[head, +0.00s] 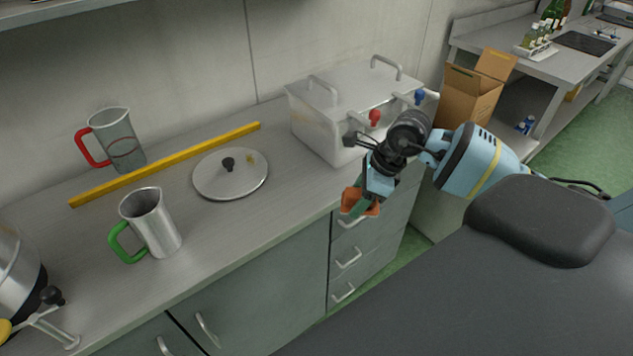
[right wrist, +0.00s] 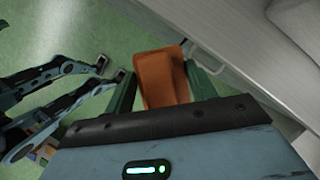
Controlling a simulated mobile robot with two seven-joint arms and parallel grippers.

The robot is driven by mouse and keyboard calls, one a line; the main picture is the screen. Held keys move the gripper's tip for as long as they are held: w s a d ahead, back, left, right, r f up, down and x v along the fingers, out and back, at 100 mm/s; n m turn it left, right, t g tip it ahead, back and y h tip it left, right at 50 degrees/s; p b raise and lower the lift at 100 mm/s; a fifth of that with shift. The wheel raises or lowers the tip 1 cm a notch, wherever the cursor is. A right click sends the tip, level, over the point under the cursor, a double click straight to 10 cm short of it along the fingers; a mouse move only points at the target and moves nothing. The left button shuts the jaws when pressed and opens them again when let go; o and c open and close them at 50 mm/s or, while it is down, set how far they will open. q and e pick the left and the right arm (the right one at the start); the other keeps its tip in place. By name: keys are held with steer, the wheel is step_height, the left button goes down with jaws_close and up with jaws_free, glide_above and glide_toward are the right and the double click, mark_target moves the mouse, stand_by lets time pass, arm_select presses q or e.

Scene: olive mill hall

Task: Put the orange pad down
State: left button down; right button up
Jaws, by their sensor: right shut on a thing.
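The orange pad (head: 360,202) is a small folded-looking orange piece held in my right gripper (head: 354,201). In the right wrist view the orange pad (right wrist: 162,78) sits between the two green fingers of the right gripper (right wrist: 163,88), which is shut on it. In the head view the pad shows against the drawer fronts, near the counter's front edge. In the right wrist view, green floor and a drawer front with a handle lie behind it. I cannot tell any contact with the counter.
The grey counter (head: 255,222) holds a steel jug with green handle (head: 153,222), a clear jug with red handle (head: 121,140), a yellow bar (head: 165,164), a round lid (head: 230,176) and a lidded steel tank (head: 318,118). Bare counter lies right of the green-handled jug.

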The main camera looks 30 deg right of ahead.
glide_above(310, 187)
steer(key=shift+s+d+f, duration=0.45)
steer(key=shift+f, duration=1.95)
steer(key=shift+f, duration=0.2)
steer(key=o, duration=1)
steer(key=shift+s+d+r, duration=0.1)
steer(key=shift+r, duration=0.3)
steer(key=v, duration=1.1)
steer(key=shift+s+d+r, duration=0.1)
steer(key=shift+r, duration=0.15)
